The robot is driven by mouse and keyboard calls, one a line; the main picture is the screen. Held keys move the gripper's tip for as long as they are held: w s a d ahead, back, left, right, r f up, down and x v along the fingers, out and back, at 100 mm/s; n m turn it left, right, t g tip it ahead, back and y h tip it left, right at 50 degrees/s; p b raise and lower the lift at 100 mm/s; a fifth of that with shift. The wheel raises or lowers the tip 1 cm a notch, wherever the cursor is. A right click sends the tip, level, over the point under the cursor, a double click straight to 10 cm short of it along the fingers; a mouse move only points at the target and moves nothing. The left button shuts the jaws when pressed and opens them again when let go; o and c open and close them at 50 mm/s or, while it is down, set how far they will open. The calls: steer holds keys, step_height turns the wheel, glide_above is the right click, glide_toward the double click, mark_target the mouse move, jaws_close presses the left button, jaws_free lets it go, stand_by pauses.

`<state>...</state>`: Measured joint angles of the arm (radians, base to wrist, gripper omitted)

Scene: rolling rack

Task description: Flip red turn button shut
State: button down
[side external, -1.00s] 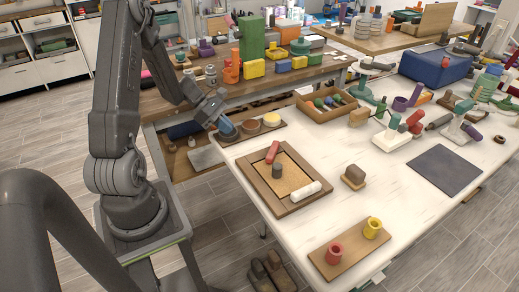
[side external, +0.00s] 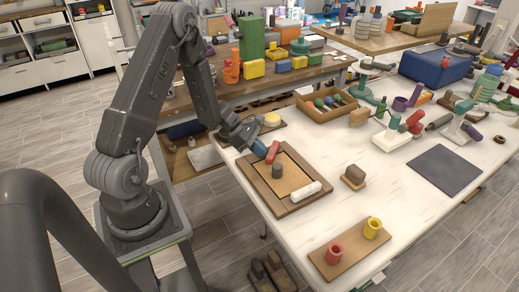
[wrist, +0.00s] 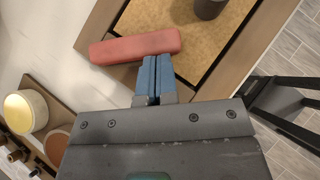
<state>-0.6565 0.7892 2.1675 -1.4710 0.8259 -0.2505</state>
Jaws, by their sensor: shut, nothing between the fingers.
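The red turn button (side external: 273,152) is a rounded red bar on the wooden frame (side external: 252,174) around a cork panel (side external: 293,183). In the wrist view the red turn button (wrist: 135,47) lies across the frame's edge, one end over the cork and the other out past the frame. My gripper (side external: 262,149) is at the frame's upper left corner, beside the red button. In the wrist view my gripper's blue fingertips (wrist: 154,62) are together and empty, right by the bar's long side; I cannot tell whether they touch it.
A white turn button (side external: 304,191) lies on the frame's near right side. A dark round knob (side external: 278,171) stands on the cork. A tray with round pieces (side external: 271,121) is behind my gripper. A brown block (side external: 353,177) sits to the right, with clear white table around it.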

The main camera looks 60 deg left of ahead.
steer(key=shift+w+d, duration=0.25)
steer(key=shift+d, duration=0.2)
steer(key=shift+w+d, duration=0.2)
steer(key=shift+d, duration=0.25)
